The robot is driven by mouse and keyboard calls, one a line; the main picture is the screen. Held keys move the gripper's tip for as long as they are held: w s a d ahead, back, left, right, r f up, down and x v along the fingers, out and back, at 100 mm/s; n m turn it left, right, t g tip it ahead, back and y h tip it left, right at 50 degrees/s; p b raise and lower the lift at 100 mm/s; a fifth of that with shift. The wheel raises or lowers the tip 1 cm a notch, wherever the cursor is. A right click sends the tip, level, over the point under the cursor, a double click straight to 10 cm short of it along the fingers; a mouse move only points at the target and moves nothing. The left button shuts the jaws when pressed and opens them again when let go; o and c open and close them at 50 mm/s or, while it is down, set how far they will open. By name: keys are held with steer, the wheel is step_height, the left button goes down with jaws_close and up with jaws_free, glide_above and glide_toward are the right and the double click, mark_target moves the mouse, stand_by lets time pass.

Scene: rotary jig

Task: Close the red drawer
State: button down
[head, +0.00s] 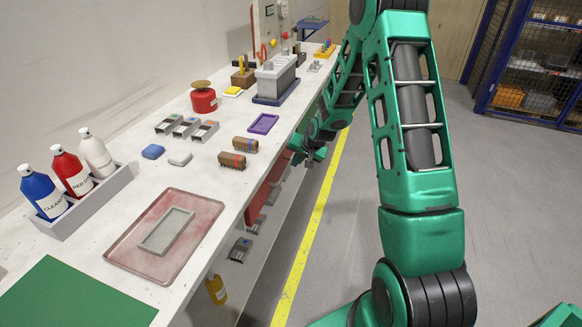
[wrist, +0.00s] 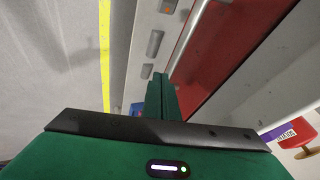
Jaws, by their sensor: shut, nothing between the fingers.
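The red drawer (head: 258,204) shows in the head view as a red panel below the right edge of the workbench, partly hidden by the bench top. In the wrist view a large red surface (wrist: 222,48) fills the upper middle, with a pale metal bar along its left side. My gripper (head: 318,155) is beside the bench edge in the head view, small and partly merged with the arm. In the wrist view my gripper (wrist: 160,82) is shut and empty, its green fingers pointing at the red surface's lower left edge. I cannot tell whether they touch it, nor how far the drawer stands out.
The workbench (head: 120,135) carries bottles, brushes, a purple tray (head: 263,123) and a red can (head: 204,100). Grey handles (head: 240,250) show on the bench front below the top. The floor right of the yellow line (head: 310,235) is free apart from my arm and base.

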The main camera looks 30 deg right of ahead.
steer(key=shift+w+a+r, duration=0.1)
steer(key=shift+w+a, duration=0.25)
steer(key=shift+a, duration=0.2)
steer(key=s+d+r+g+h, duration=0.1)
steer(key=s+d+r, duration=0.1)
steer(key=s+r, duration=0.6)
steer(key=s+d+r+n+g, duration=0.15)
steer(key=s+r, duration=0.35)
steer(key=s, duration=0.6)
steer(key=s+d+r+g+h, duration=0.1)
steer(key=s+r+g, duration=0.1)
steer(key=s+r, duration=0.6)
steer(key=s+a+g, duration=0.1)
steer(key=s, duration=0.9)
steer(key=s+a+r+g+y, duration=0.1)
steer(key=s+a, duration=0.1)
steer(key=s, duration=0.9)
steer(key=shift+s+a+r, duration=0.15)
steer(key=shift+a+r, duration=0.05)
steer(key=shift+r, duration=0.05)
